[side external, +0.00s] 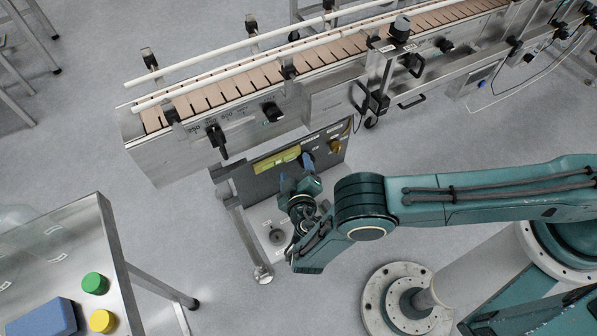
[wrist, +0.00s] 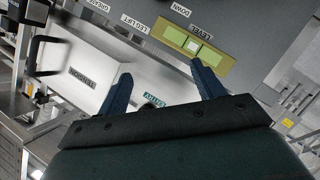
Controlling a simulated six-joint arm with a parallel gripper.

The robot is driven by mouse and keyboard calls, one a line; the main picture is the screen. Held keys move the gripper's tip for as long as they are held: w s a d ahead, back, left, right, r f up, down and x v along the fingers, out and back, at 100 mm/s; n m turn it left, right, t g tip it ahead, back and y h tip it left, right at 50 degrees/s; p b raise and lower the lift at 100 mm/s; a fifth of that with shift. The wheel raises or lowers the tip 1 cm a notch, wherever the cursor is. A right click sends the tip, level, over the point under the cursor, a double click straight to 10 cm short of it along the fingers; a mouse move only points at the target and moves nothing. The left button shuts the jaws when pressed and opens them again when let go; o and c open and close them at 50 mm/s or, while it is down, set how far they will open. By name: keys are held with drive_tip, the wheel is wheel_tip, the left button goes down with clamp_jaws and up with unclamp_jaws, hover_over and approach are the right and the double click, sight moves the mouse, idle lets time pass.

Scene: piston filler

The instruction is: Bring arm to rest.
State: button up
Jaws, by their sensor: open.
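My gripper (side external: 296,180) is at the end of my teal arm, in front of the grey panel (side external: 262,185) under the conveyor. Its blue fingers point toward the panel. In the wrist view the two fingers of my gripper (wrist: 165,82) stand well apart with nothing between them. A yellow-green level (wrist: 190,42) on the panel lies just beyond the fingertips. I cannot tell whether the fingers touch the panel.
A conveyor (side external: 240,85) with tan slats runs above the panel. A brass-coloured knob (side external: 335,146) sits on the panel's right. A steel table (side external: 60,255) at lower left bears a green cap (side external: 95,283), a yellow cap (side external: 102,321) and a blue block (side external: 42,318). Open floor lies between table and panel.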

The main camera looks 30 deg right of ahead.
drive_tip(key=w+r+m+g+h, duration=0.1)
drive_tip(key=w+r+m, duration=0.15)
drive_tip(key=r, duration=0.65)
drive_tip(key=w+r+m+g, duration=0.15)
drive_tip(key=w+r, duration=0.25)
drive_tip(key=r, duration=0.5)
drive_tip(key=s+d+r+m+g+y, duration=0.15)
drive_tip(key=d+r+g, duration=0.25)
drive_tip(key=d+r, duration=1.15)
drive_tip(key=s+d+r+g+y, duration=0.1)
drive_tip(key=s+d+r+y, duration=0.1)
drive_tip(key=s+d+r, duration=0.4)
drive_tip(key=s+d+r+g+y, duration=0.1)
drive_tip(key=s+d+r, duration=0.2)
drive_tip(key=s+r, duration=0.4)
drive_tip(key=s+d+n+y, duration=0.1)
drive_tip(key=s+d+y, duration=0.1)
drive_tip(key=s, duration=1.6)
drive_tip(key=shift+s+d, duration=0.35)
drive_tip(key=shift+s, duration=0.05)
